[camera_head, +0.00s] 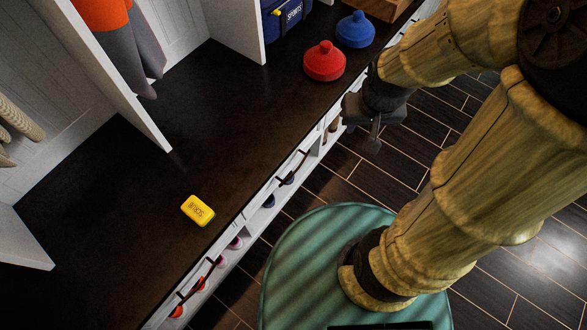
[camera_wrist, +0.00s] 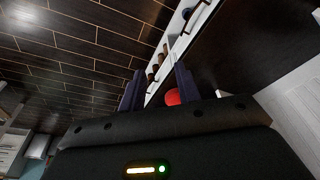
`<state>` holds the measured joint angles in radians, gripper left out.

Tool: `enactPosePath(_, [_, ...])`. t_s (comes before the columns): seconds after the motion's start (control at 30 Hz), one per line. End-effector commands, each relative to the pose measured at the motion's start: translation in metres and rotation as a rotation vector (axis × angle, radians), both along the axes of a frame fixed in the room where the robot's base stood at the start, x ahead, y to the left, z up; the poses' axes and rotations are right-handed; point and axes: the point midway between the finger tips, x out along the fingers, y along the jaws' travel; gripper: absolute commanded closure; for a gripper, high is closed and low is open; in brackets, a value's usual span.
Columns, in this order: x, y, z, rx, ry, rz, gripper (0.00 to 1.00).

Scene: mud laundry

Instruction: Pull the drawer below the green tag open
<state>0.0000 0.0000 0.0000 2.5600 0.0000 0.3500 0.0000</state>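No green tag is visible in either view, so I cannot tell which drawer it marks. The white bench front (camera_head: 258,197) is seen steeply from above, with dark bar handles (camera_head: 213,267) along it. White fronts with dark handles (camera_wrist: 182,30) also show in the wrist view. My gripper (camera_head: 366,122) is beside the bench's front edge, near the red lidded pot (camera_head: 324,62). In the wrist view its two dark fingers (camera_wrist: 160,92) stand apart with nothing held between them. The bench front and part of the red pot show beyond them. Contact with a handle cannot be made out.
A yellow box (camera_head: 198,210) lies on the dark bench top (camera_head: 120,215). A blue lidded pot (camera_head: 355,30) and a blue bag (camera_head: 287,15) are at the back. White dividers (camera_head: 105,75) rise from the bench. Shoes (camera_head: 235,243) sit below. The plank floor (camera_head: 425,130) beside the bench is clear.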

Motion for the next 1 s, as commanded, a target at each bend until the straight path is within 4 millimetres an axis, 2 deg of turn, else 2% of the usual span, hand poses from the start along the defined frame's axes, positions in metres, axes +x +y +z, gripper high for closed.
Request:
enactPosePath(0.17, [0.001, -0.002, -0.007, 0.000, 0.014, -0.001, 0.67])
enactPosePath(0.27, [0.005, -0.005, -0.024, 0.003, 0.052, -0.002, 0.67])
enactPosePath(0.37, [0.009, -0.011, -0.053, 0.014, 0.116, -0.001, 0.67])
enactPosePath(0.67, [0.018, -0.029, -0.164, 0.152, 0.339, 0.009, 0.67])
enactPosePath(1.0, [0.017, -0.030, -0.281, 0.466, 0.481, 0.009, 0.67])
